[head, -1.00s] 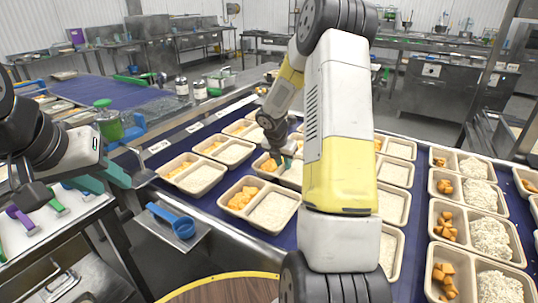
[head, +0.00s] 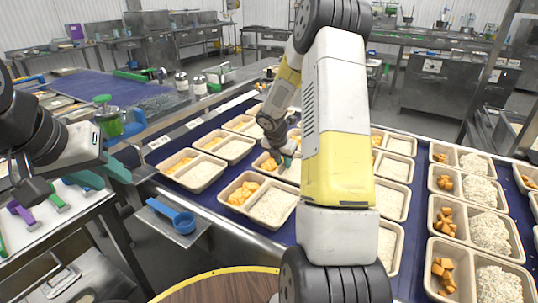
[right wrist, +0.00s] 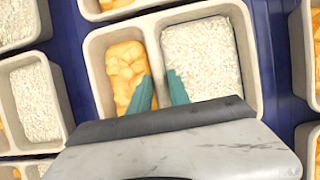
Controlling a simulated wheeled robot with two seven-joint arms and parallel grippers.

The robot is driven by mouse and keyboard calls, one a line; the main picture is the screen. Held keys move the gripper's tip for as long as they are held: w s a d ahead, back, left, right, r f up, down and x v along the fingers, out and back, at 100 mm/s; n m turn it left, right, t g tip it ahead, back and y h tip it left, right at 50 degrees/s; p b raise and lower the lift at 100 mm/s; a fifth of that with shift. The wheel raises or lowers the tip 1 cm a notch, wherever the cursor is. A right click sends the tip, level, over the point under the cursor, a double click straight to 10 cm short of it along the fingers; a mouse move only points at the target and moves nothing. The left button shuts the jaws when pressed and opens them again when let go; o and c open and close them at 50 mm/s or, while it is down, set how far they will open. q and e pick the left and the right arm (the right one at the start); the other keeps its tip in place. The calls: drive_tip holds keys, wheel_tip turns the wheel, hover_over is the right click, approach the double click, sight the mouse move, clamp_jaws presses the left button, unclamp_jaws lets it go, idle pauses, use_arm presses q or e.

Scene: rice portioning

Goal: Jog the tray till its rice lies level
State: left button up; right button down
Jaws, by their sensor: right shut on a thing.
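The tray (right wrist: 104,53) is beige with two compartments, orange chunks (right wrist: 124,65) on the left and white rice (right wrist: 200,58) on the right in the right wrist view. The rice there looks fairly flat, filling its compartment. My right gripper (right wrist: 161,88) is shut on the tray's middle divider, with teal fingers either side of it. In the head view the right gripper (head: 286,158) is at this tray (head: 262,168), which is partly hidden by my right arm. My left gripper (head: 102,173) looks open and empty at the left, above the side table.
Neighbouring trays (head: 240,208) stand close around on the blue belt (head: 216,212). Trays with heaped rice (head: 490,232) stand on the right. Colored utensils (head: 22,213) lie on the left table.

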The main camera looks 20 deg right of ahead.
drive_tip(key=shift+f, duration=0.2)
drive_tip(key=c, duration=1.1)
unclamp_jaws()
drive_tip(key=shift+c, duration=0.2)
